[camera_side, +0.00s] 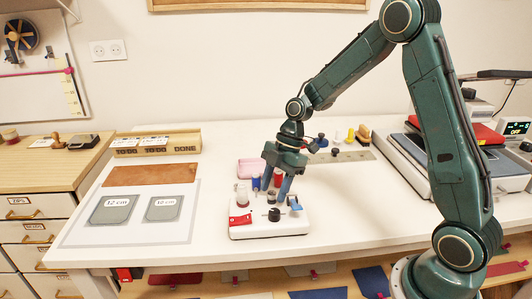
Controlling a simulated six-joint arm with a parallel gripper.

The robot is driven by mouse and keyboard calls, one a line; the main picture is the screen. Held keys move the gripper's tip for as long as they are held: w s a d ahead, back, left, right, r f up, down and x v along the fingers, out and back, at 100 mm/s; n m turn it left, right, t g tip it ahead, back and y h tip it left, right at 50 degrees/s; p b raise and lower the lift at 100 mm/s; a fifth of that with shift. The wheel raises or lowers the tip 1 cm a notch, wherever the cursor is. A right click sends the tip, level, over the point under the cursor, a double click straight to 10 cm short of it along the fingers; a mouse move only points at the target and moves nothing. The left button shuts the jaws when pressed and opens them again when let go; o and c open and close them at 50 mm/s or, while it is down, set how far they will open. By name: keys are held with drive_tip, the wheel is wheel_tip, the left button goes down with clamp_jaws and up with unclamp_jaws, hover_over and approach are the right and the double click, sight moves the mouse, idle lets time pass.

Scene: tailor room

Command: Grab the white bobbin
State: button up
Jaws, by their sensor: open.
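A white bobbin (242,195) stands upright at the left of a white holder (272,229) near the front middle of the table. My gripper (275,195) points down over the holder, to the right of the white bobbin. Its fingers are apart. Blue (256,184) and red (278,180) spools show beside and behind the fingers. I cannot tell whether a finger touches any of them. My fingers partly hide the middle of the holder.
A pink dish (250,168) lies behind. A sheet with two grey cards (115,209) lies left. Coloured items stand on a strip at the back right. The front table edge is clear.

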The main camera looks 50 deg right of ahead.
clamp_jaws()
idle(0.3)
drive_tip(key=shift+r, duration=0.15)
wheel_tip(320, 180, up, 20)
idle(0.8)
idle(0.6)
